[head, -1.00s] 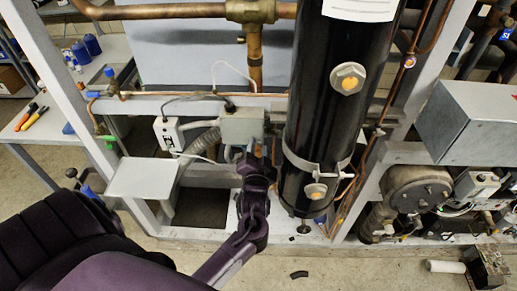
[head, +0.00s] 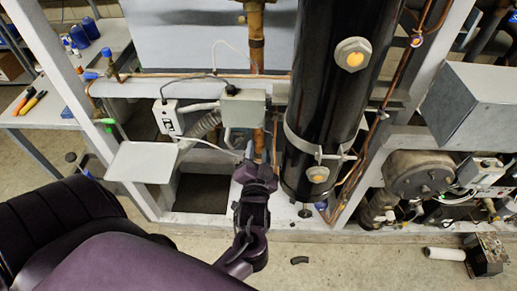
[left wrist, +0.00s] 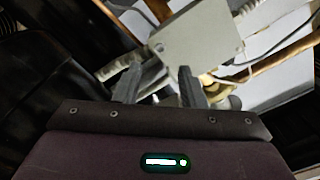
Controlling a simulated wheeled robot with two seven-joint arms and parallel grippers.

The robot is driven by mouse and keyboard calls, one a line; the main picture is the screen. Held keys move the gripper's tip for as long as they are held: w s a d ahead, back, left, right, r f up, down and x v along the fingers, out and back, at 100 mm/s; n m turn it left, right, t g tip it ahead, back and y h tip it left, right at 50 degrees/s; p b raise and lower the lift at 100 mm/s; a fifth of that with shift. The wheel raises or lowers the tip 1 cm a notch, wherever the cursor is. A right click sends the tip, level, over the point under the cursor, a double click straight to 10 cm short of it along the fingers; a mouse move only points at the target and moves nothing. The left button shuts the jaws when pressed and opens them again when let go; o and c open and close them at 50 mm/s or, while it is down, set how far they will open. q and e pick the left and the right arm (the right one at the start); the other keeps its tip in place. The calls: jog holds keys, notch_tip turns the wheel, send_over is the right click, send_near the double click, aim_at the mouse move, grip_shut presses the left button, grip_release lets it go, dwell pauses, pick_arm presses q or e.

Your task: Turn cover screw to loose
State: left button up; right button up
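A grey junction box (head: 243,108) with a flat cover is mounted on the rack's rail, left of the black cylinder. In the left wrist view its pale cover (left wrist: 197,38) lies just past the fingertips, with small dots near its edge. I cannot tell which of these, if any, is the cover screw. My left gripper (head: 250,156) is just below the box in the head view. In the left wrist view its two fingers (left wrist: 156,90) stand apart, with nothing clearly held between them. My right gripper is not in view.
The tall black cylinder (head: 325,100) stands close to the right of my left gripper. A white switch box (head: 168,117) with cables and a grey flat plate (head: 142,162) are on the left. Copper pipe (head: 257,50) runs above the junction box.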

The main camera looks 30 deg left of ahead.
aim_at(260, 127)
pick_arm(q)
jog(key=w+a+m+p, duration=0.1)
jog(key=w+m, duration=0.1)
jog(key=m, duration=0.2)
jog(key=w+a+m+p, duration=0.1)
jog(key=w+m, duration=0.1)
jog(key=m, duration=0.3)
jog(key=w+a+m+p, duration=0.1)
jog(key=w+a+m, duration=0.1)
jog(key=m, duration=0.2)
jog(key=shift+w+r+m+p, duration=0.1)
jog(key=shift+w+m+p, duration=0.2)
jog(key=shift+w, duration=0.05)
grip_shut()
